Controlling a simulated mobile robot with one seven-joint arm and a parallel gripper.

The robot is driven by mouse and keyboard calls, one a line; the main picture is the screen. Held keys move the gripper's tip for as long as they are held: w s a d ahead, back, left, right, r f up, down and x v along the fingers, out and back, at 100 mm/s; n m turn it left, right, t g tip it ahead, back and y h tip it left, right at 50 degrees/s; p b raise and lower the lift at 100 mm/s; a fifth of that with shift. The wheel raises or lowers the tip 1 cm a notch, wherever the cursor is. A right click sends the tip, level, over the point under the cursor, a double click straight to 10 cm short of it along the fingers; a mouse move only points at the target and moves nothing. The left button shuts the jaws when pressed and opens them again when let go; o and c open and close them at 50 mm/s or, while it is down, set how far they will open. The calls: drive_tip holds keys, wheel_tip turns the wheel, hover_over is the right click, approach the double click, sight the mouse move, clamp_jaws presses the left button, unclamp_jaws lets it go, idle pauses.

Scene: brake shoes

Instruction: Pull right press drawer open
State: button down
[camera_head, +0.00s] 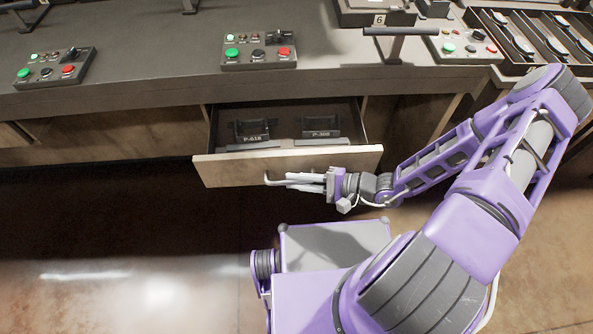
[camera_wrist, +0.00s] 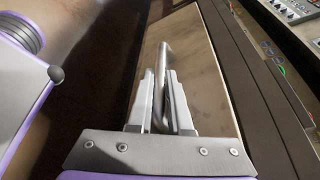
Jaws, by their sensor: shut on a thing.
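The press drawer (camera_head: 220,171) stands out from the workbench, partly open, with its inside showing in the head view. Its pale wooden front also shows in the wrist view (camera_wrist: 207,75). Two dark parts lie in it, one labelled P-618 (camera_head: 251,131) and one that seems to read P-308 (camera_head: 320,128). My gripper (camera_head: 292,180) is at the drawer front, shut on the metal bar handle (camera_wrist: 162,60). In the wrist view the handle runs between the two fingers. The far end of the handle sticks out past the fingertips.
The workbench (camera_head: 150,75) carries several control boxes with coloured buttons, one of them above the drawer (camera_head: 259,50). A tray with dark compartments (camera_head: 535,40) stands at the back right. The floor (camera_head: 120,230) in front of the drawer is free on the left.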

drive_tip(key=shift+s, duration=0.1)
drive_tip(key=c, duration=0.8)
unclamp_jaws()
drive_tip(key=shift+c, duration=0.2)
drive_tip(key=v, duration=1.7)
drive_tip(key=shift+s+d, duration=0.1)
drive_tip(key=shift+d, duration=0.05)
